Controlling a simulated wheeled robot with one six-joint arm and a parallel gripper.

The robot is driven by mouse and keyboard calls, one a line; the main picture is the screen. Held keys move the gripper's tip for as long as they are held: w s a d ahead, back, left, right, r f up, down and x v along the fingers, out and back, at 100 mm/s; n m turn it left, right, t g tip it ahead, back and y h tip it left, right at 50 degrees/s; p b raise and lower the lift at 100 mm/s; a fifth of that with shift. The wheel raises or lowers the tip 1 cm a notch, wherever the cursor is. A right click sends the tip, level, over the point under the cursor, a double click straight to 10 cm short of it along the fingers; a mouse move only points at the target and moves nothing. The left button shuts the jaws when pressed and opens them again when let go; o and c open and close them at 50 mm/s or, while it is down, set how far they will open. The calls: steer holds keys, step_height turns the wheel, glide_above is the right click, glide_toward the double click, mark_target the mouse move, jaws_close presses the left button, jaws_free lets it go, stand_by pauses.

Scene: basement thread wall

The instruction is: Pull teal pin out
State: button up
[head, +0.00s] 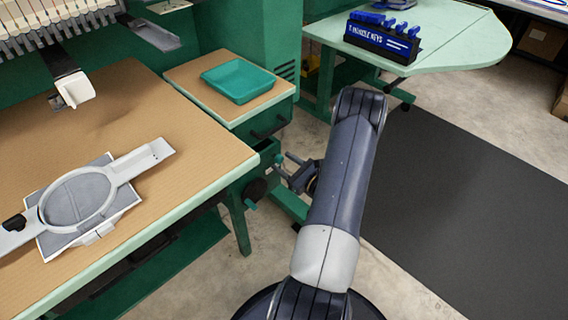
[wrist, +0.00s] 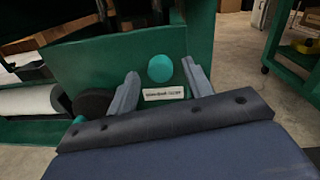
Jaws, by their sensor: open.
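The teal pin's round head (wrist: 160,68) shows in the wrist view against a green panel, between the tips of my gripper (wrist: 162,78). The two fingers stand apart on either side of it, and I see no contact. In the head view a small teal end (head: 279,159) shows just left of my gripper (head: 286,165), at the side of the green cabinet. The pin's shaft is hidden.
A small white label (wrist: 163,93) sits below the pin. A black round knob (head: 255,190) is left of my gripper, under the corner of the wooden worktop (head: 215,150). A teal tray (head: 240,80) lies above. Open floor and a dark mat (head: 470,200) are at right.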

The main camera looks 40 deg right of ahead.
steer(key=shift+w, duration=0.6)
steer(key=shift+c, duration=0.3)
jaws_close()
